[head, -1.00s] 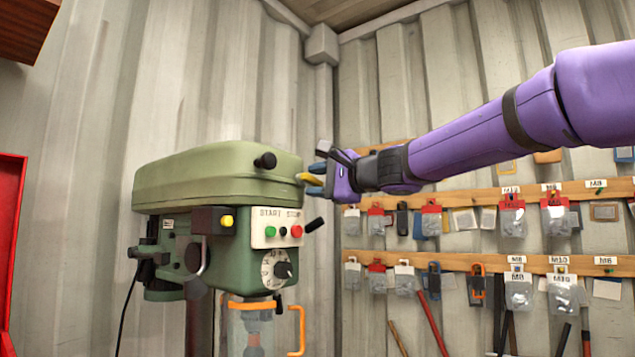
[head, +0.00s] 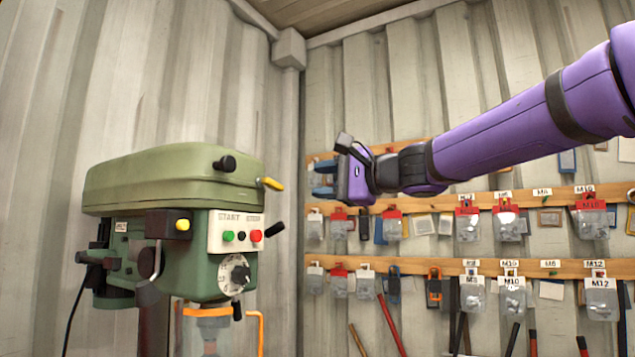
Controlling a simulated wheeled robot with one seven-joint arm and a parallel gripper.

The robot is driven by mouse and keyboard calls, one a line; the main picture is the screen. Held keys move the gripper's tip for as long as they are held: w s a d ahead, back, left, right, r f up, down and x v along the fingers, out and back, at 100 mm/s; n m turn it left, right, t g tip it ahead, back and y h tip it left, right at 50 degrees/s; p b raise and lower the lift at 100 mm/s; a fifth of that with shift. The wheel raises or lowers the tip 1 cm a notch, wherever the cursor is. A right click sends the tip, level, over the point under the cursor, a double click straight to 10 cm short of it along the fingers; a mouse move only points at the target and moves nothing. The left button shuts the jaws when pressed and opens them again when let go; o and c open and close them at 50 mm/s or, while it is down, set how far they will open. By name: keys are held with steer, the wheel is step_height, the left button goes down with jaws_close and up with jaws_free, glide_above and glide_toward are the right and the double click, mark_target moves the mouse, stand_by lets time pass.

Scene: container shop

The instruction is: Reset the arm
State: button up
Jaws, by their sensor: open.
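My purple arm reaches in from the right in the head view. My gripper (head: 324,179) is at its end, with blue fingertips pointing left. The fingers are apart and I see nothing between them. The gripper is in the air, to the right of the green drill press (head: 175,183) and clear of it. A yellow-tipped lever (head: 270,184) sticks out of the drill press head on the side facing the gripper, with a gap between them.
The drill press front has a green button (head: 228,236), a red button (head: 256,236) and a dial (head: 238,274). Behind the arm, wooden rails (head: 450,265) on the corrugated wall hold several labelled bags and tools. An orange guard frame (head: 258,330) is below the press head.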

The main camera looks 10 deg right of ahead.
stand_by(0.4)
steer(key=s+d+f+n+g+h, duration=0.3)
steer(key=s+d+f+h, duration=0.4)
steer(key=s+d+f, duration=0.3)
steer(key=s+d+f+n+g+h, duration=0.2)
steer(key=s+d+f+n+h, duration=0.4)
steer(key=s+f, duration=1.2)
steer(key=d+f+h, duration=0.1)
steer(key=d+f, duration=0.3)
steer(key=shift+d+g, duration=0.2)
steer(key=shift+g, duration=0.2)
steer(key=shift+s+f, duration=0.1)
